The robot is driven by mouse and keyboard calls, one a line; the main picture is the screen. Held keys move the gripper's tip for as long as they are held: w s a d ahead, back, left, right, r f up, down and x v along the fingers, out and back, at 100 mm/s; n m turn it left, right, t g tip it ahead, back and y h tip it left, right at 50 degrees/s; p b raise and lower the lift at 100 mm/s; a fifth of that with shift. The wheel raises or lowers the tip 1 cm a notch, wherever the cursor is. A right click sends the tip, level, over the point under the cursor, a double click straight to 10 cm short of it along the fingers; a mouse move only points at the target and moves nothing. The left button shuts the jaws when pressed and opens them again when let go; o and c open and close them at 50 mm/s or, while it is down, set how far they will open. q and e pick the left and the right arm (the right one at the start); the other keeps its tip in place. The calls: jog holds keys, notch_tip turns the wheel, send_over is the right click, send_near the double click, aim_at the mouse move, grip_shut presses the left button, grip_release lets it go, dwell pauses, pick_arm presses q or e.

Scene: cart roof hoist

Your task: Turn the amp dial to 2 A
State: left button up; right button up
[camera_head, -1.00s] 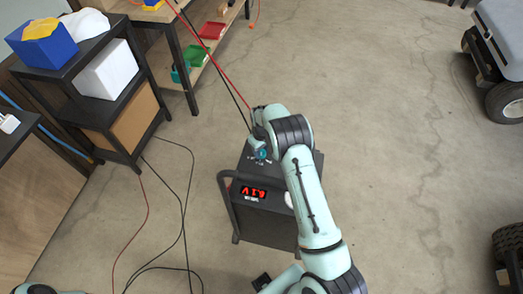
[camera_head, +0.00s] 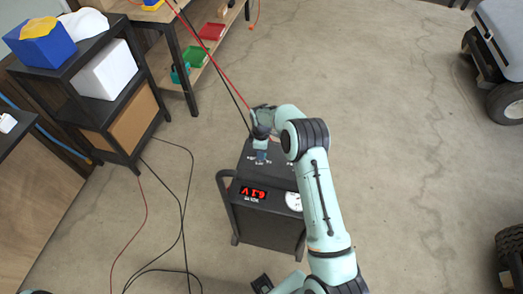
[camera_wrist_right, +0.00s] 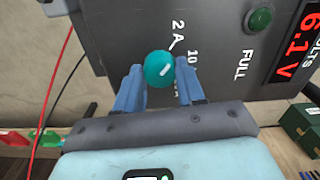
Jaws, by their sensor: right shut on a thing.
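The amp dial (camera_wrist_right: 159,69) is a round teal knob with a white mark on its face, on the dark charger (camera_head: 262,222). The "2 A" label (camera_wrist_right: 178,30) is printed beside it with a short white tick, and a "10" label (camera_wrist_right: 192,62), partly covered, sits at its right. The white mark slants up to the right; I cannot tell whether it lines up exactly with the 2 A tick. My right gripper (camera_head: 261,155), also in the wrist view (camera_wrist_right: 155,88), is shut on the dial, one blue finger on each side.
The charger has a red display (camera_head: 260,192) reading 6.1 V, a white gauge (camera_head: 293,201) and a green button (camera_wrist_right: 260,20). Red and black cables cross above it. A dark shelf (camera_head: 100,120) stands left. Floor at right is clear up to a parked cart (camera_head: 500,55).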

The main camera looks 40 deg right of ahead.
jog(key=shift+n, duration=0.6)
jog(key=o, duration=1)
jog(key=shift+o, duration=0.2)
jog(key=shift+r, duration=0.1)
notch_tip(320, 180, up, 13)
jog(key=shift+r, duration=0.15)
